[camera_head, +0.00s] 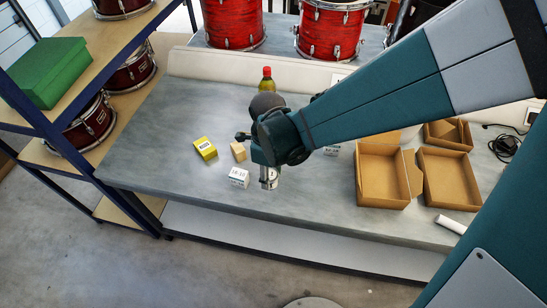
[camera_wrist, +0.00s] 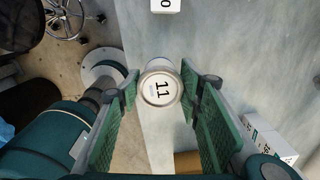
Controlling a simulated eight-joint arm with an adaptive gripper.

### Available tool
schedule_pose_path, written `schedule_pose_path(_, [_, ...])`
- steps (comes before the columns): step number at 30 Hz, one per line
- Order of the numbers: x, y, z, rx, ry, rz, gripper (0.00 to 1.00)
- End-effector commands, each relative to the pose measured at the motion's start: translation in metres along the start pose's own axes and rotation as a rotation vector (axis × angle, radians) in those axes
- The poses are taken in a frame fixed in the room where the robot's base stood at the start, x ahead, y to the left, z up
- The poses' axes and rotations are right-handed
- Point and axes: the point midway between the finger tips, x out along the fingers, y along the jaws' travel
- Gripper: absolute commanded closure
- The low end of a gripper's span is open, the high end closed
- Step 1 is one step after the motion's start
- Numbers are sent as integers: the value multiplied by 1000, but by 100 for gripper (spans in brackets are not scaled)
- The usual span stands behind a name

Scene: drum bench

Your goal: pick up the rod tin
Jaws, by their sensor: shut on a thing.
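The rod tin, a small round white tin (camera_head: 271,182), is at the front part of the grey bench, below my gripper (camera_head: 267,171). In the wrist view its round lid, marked 11 (camera_wrist: 160,89), faces the camera between the two green-padded fingers of my gripper (camera_wrist: 160,88). The fingers are shut on the tin, one on each side. The fingers and wrist hide part of the tin in the head view. I cannot tell whether its base touches the bench.
A white labelled box (camera_head: 238,178) stands close left of the tin. A wooden block (camera_head: 238,151) and a yellow box (camera_head: 205,148) lie farther left. A red-capped bottle (camera_head: 266,80) stands behind. Open cardboard boxes (camera_head: 382,203) are at right. The bench's front edge is near.

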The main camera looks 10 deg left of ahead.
Motion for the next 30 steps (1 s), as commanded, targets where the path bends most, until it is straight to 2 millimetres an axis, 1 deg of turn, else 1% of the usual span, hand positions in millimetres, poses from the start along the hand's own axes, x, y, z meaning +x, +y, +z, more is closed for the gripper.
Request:
schedule_pose_path(3, [-13, 0, 0, 0, 0, 0, 79])
schedule_pose_path(10, [-28, 0, 0, 0, 0, 0, 79])
schedule_pose_path(15, [-31, 0, 0, 0, 0, 0, 79])
schedule_pose_path(30, [-31, 0, 0, 0, 0, 0, 79])
